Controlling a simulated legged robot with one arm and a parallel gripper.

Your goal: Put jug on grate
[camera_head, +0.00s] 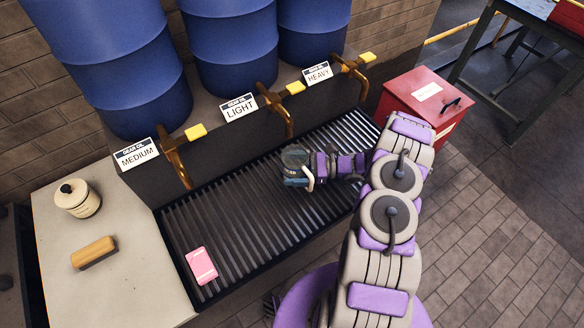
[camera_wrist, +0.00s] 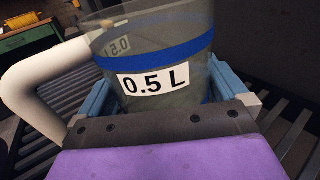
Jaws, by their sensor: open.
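The jug (camera_head: 295,158) is a clear vessel with a white handle. In the wrist view the jug (camera_wrist: 160,55) shows a blue band and a "0.5 L" label. It appears upright at the grate (camera_head: 240,200), a dark slatted surface below the taps; its base is hidden, so contact cannot be told. My gripper (camera_head: 297,180) is open, with its blue fingers (camera_wrist: 165,92) on either side of the jug. The handle is at the left in the wrist view.
Blue barrels with brass taps (camera_head: 277,105) labelled medium, light and heavy stand behind the grate. A pink item (camera_head: 201,266) lies on its left part. A brush (camera_head: 94,253) and a cream pot (camera_head: 77,198) sit on the left counter. A red box (camera_head: 420,100) is at right.

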